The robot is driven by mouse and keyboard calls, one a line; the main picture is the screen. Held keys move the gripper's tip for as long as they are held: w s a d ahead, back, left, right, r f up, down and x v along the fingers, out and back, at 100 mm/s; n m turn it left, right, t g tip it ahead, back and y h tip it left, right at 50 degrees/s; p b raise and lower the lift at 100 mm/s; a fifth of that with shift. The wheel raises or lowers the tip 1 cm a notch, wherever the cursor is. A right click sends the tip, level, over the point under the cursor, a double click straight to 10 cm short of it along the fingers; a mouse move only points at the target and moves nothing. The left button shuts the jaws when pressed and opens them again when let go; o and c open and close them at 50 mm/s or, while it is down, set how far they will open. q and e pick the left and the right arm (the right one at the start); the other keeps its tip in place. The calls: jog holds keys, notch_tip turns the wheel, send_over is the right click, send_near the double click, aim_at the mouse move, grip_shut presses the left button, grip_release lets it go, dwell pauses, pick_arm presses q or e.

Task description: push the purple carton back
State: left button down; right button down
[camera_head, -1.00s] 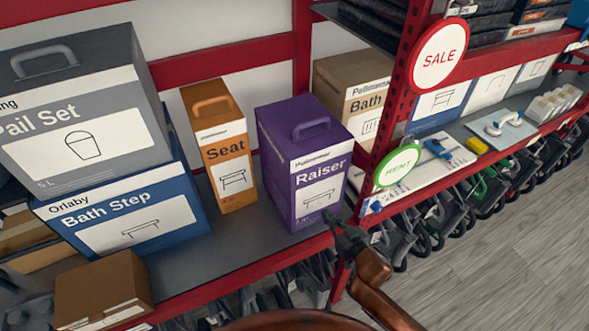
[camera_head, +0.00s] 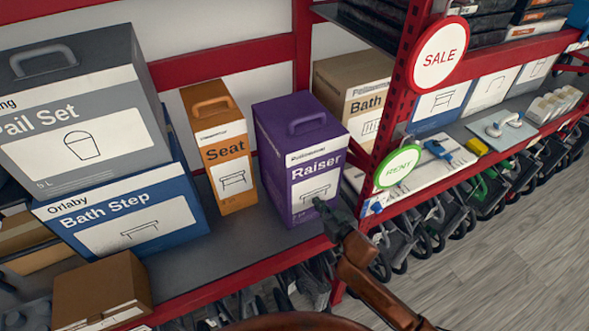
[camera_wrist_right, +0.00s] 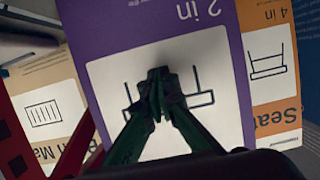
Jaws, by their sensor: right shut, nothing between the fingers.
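The purple carton (camera_head: 276,127), labelled Raiser, stands upright on the grey shelf between the orange Seat box and a red upright. Its front shows a white label with a line drawing. My right gripper (camera_head: 319,203) is shut and empty, with its fingertips at the lower front of the carton. In the right wrist view the closed fingertips (camera_wrist_right: 158,76) lie over the white label of the purple carton (camera_wrist_right: 95,28); they look in contact or very close. My left gripper is not in view.
The orange Seat box (camera_head: 207,99) stands just left of the carton. A tan Bath box (camera_head: 340,75) stands behind right, beside the red upright (camera_head: 395,100). A round green-rimmed RENT sign (camera_head: 398,167) hangs close to my right arm. Bare shelf (camera_head: 245,238) shows in front.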

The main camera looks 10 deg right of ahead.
aim_at(315, 196)
jog(key=shift+w+a, duration=0.25)
jog(key=shift+w, duration=0.45)
jog(key=shift+w+a, duration=0.3)
jog(key=shift+w, duration=0.45)
jog(key=shift+w+a, duration=0.25)
jog(key=shift+w, duration=0.45)
jog(key=shift+w+a+b, duration=1.95)
jog(key=shift+w+a, duration=0.2)
jog(key=shift+w, duration=3.9)
jog(key=s+d+p, duration=0.1)
jog(key=s+p, duration=0.1)
jog(key=s, duration=0.1)
jog(key=s+d+p, duration=0.1)
jog(key=s+p, duration=0.2)
jog(key=s, duration=0.1)
jog(key=s+d+p, duration=0.2)
jog(key=s+p, duration=0.1)
jog(key=s, duration=0.1)
jog(key=shift+s, duration=0.15)
jog(key=shift+d, duration=0.1)
